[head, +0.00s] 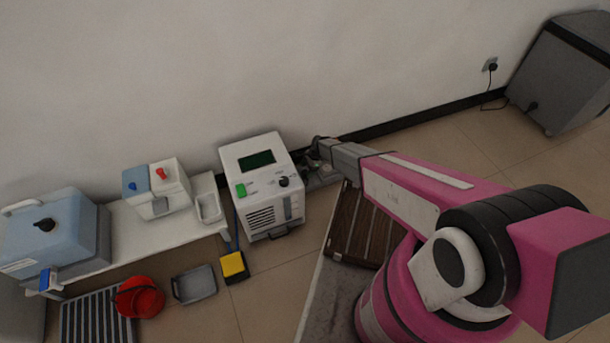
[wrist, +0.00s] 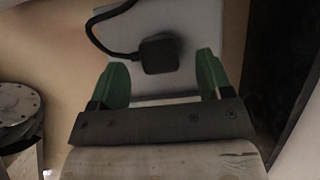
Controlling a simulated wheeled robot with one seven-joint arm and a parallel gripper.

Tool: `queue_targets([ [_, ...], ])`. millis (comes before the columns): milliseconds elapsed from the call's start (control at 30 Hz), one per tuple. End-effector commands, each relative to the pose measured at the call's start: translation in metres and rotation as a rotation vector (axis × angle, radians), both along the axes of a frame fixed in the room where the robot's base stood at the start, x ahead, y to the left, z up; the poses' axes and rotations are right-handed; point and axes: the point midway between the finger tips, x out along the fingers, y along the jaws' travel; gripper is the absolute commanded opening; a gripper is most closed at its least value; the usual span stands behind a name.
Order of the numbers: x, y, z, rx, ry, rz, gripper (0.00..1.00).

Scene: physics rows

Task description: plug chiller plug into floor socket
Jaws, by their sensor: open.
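The chiller (head: 262,190) is a white box with a dark green display, standing on the floor against the wall. In the wrist view a black block-shaped plug (wrist: 160,54) with a black cord (wrist: 100,35) lies at or on a light grey surface (wrist: 200,22). My gripper (wrist: 162,62) is open, its green fingers on either side of the plug's near part, with gaps on both sides. I cannot tell whether the plug is seated in a socket. In the head view my wrist hides most of the spot right of the chiller.
A wooden slatted board (head: 352,232) lies near my arm. Left are a low white bench (head: 130,240), a red bucket (head: 138,297), a grey tray (head: 195,285) and a yellow dustpan (head: 233,266). A wall outlet (head: 490,65) with a plug sits by a grey cabinet (head: 560,75).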

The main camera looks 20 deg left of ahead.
Motion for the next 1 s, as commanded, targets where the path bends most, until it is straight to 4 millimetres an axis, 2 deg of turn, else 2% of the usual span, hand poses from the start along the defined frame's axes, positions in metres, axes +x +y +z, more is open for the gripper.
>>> queue_targets([
  [100,-0.004,0.006,-0.019,-0.001,0.002,0.000,0.72],
  [200,-0.007,0.009,-0.029,0.001,0.001,-0.001,0.72],
  [567,-0.009,0.010,-0.031,0.000,0.000,-0.001,0.72],
  [600,-0.009,0.010,-0.031,0.000,0.000,-0.001,0.66],
  [733,-0.009,0.010,-0.031,0.000,0.000,-0.001,0.23],
  [1000,-0.009,0.010,-0.031,0.000,0.000,-0.001,0.21],
])
